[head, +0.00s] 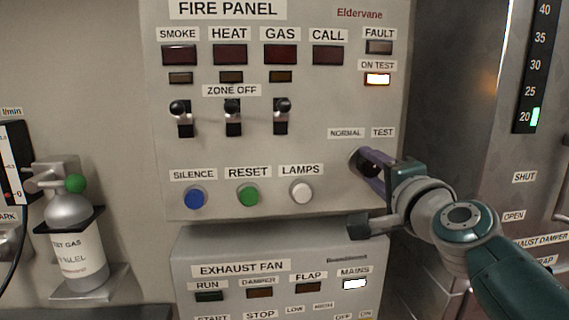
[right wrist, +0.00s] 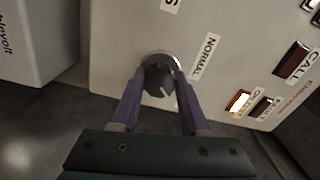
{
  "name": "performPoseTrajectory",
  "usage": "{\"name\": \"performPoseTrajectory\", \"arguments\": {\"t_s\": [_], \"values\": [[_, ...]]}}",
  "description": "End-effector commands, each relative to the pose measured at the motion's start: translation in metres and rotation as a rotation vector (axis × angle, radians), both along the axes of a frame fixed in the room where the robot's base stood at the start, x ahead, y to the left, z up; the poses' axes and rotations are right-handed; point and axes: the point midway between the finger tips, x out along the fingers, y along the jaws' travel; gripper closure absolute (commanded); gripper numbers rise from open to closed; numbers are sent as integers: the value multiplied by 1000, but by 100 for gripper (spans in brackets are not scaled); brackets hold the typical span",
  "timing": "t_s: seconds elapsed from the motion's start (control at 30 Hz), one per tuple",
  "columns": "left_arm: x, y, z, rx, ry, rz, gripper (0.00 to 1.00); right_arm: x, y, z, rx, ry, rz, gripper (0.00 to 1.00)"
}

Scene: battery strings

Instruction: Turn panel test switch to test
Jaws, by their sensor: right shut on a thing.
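The panel test switch is a round black knob at the lower right of the fire panel (head: 330,200), below the NORMAL and TEST labels (head: 362,133). In the head view my gripper mostly covers it. In the right wrist view the knob (right wrist: 157,77) shows between the purple fingers, its white pointer line turned to the panel's upper right, the TEST side. My right gripper (head: 370,165) is shut on the knob, one finger on each side. The ON TEST lamp (head: 377,79) is lit; it also glows in the right wrist view (right wrist: 238,100). My left gripper is out of view.
Three zone toggle switches (head: 233,117) and blue, green (head: 248,195) and white buttons are left of the knob. The exhaust fan panel (head: 215,248) is just below, with its MAINS lamp lit. A gas bottle (head: 75,240) stands at the left. A metal cabinet (head: 470,120) is at the right.

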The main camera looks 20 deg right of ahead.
Motion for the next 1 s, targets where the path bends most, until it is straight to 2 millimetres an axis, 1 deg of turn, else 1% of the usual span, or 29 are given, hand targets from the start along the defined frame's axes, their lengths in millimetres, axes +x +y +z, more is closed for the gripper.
{"name": "performPoseTrajectory", "arguments": {"t_s": [0.5,0.53,0.7,0.8,1.0], "values": [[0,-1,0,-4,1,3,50,0,-1,1,21,-6,-2,100],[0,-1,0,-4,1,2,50,0,-1,1,21,-6,-2,54],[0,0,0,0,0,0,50,0,0,0,20,-6,-2,35],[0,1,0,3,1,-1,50,0,0,0,19,-6,-1,26],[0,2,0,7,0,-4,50,0,0,0,18,-5,-1,26]]}}
